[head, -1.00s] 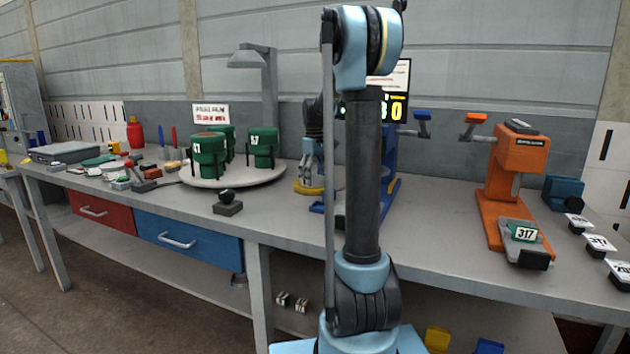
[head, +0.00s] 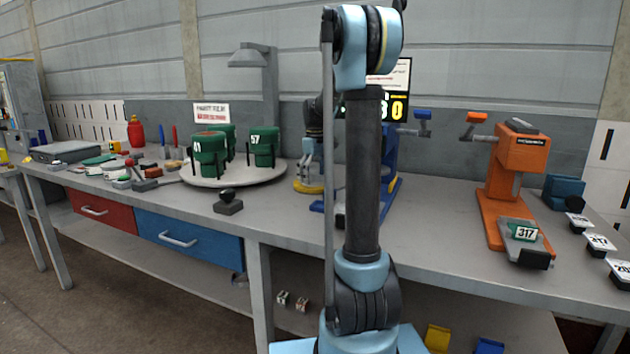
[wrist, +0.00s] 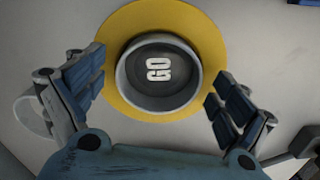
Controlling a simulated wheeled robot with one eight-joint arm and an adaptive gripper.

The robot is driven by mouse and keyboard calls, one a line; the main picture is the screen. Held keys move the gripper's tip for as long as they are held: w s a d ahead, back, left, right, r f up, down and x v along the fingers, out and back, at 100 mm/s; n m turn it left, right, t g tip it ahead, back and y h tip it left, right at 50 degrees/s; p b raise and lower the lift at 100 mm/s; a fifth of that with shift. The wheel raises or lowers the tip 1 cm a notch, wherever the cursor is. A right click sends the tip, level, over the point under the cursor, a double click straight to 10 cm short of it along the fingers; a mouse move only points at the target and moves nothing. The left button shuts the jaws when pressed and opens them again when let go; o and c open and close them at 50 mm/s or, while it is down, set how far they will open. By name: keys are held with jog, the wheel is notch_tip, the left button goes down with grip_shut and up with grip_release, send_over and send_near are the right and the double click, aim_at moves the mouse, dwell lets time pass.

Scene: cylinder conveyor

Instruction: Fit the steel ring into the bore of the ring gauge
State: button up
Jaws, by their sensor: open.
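The ring gauge (head: 312,189) is a yellow disc lying flat on the bench, left of my arm's upright link. In the wrist view the yellow disc (wrist: 208,42) surrounds a dark grey round collar (wrist: 122,78); white "GO" lettering shows on the floor inside it. I cannot tell whether this collar is part of the gauge or a ring seated in its bore. A pale ring (wrist: 27,118) lies to the left, partly hidden behind the left finger. My gripper (wrist: 158,90) is open over the gauge, one finger on each side of the collar, apart from it. It also shows in the head view (head: 304,170).
A round turntable (head: 225,180) with green containers (head: 264,148) stands left of the gauge. A dark knobbed block (head: 228,204) sits near the bench's front edge. An orange press (head: 512,180) stands at the right. Bare bench lies between it and my arm.

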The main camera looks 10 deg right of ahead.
notch_tip(320, 180, up, 12)
dwell(0.5)
jog(key=shift+a+f, duration=0.1)
